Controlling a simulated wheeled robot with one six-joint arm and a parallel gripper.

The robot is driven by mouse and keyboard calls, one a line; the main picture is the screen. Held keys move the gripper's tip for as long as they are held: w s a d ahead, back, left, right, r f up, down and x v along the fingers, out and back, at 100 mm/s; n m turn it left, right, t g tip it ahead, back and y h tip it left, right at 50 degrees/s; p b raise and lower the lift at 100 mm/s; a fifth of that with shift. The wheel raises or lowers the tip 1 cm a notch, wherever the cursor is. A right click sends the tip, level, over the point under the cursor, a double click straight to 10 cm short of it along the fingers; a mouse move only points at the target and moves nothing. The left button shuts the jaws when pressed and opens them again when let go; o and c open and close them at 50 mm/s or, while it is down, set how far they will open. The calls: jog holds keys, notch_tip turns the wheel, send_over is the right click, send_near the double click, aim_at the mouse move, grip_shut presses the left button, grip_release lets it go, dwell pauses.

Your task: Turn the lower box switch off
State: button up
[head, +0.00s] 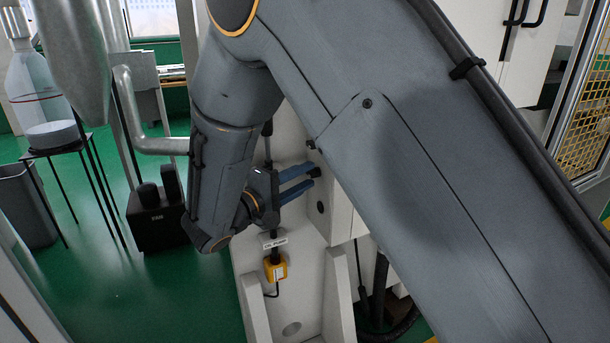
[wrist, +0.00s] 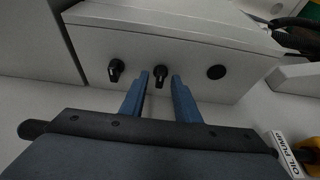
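The white switch box (wrist: 190,45) carries two black rotary switches and a round black disc. The lower switch (wrist: 161,76) is the middle one of the row in the wrist view; its grip points toward the bottom of that picture. The upper switch (wrist: 116,70) is to its left, with its grip slightly tilted. My gripper (wrist: 161,82) is open, its blue fingers on either side of the lower switch with small gaps visible. In the head view my gripper (head: 312,176) reaches right to the box (head: 339,205); the lower switch is mostly hidden there.
The black disc (wrist: 217,72) is right of the lower switch in the wrist view. An oil pump label (head: 275,243) and yellow box (head: 275,269) are below my gripper. A black box (head: 157,215) stands on the green floor at left. My arm hides much of the head view.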

jog(key=shift+w+d, duration=0.3)
jog(key=shift+w, duration=0.05)
jog(key=shift+c, duration=0.4)
grip_shut()
